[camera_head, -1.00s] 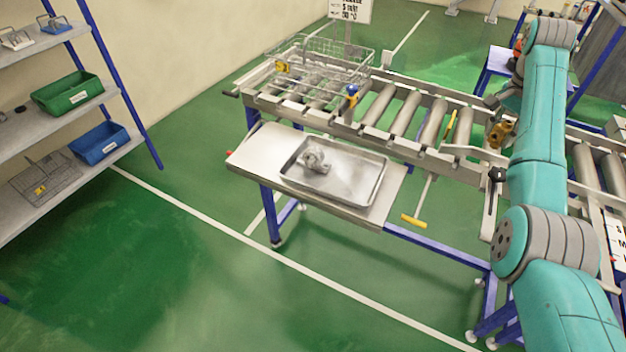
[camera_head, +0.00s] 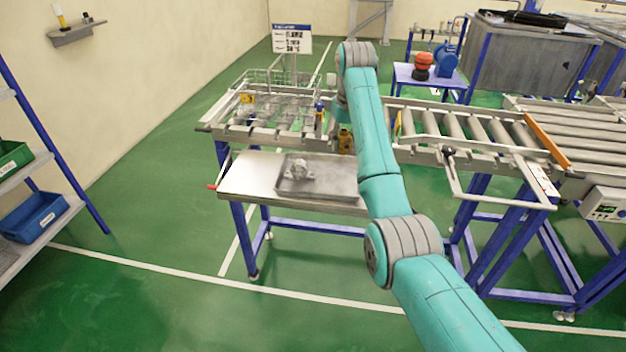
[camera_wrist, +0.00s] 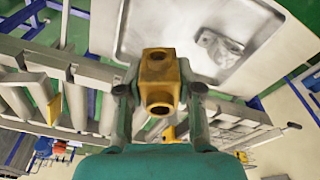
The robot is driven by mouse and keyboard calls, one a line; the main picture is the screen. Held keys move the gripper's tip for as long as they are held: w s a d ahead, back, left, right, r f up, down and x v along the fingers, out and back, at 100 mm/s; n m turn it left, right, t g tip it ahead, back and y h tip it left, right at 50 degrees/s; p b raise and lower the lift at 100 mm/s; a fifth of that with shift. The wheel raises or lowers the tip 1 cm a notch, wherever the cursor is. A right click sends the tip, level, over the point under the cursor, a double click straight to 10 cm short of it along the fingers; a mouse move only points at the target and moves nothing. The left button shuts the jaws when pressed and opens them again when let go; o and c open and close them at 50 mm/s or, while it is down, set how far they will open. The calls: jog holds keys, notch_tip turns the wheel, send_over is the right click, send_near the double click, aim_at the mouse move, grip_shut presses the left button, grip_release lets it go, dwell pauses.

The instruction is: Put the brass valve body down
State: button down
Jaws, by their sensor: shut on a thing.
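The brass valve body (camera_wrist: 160,78) is a yellow block with round ports, held between the two fingers of my gripper (camera_wrist: 160,100) in the wrist view. In the head view the brass body (camera_head: 346,141) shows just left of my arm, near the roller conveyor's front rail. My gripper itself is mostly hidden behind my arm there. A shallow metal tray (camera_head: 330,190) lies on the side table (camera_head: 240,176), with a grey metal part (camera_head: 299,170) in it. In the wrist view the tray (camera_wrist: 190,62) and the grey part (camera_wrist: 219,46) lie beyond the held body.
The roller conveyor (camera_head: 470,128) runs behind the side table. A blue bin (camera_head: 34,217) sits on the shelf at left. A yellow-handled thing (camera_wrist: 168,132) shows below the body in the wrist view.

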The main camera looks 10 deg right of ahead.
notch_tip(320, 180, down, 5)
jog(key=shift+a+r, duration=0.15)
jog(key=shift+r, duration=0.05)
jog(key=shift+f, duration=2.35)
jog(key=shift+f, duration=0.1)
jog(key=c, duration=0.8)
grip_release()
jog(key=shift+f, duration=0.1)
jog(key=shift+o, duration=0.2)
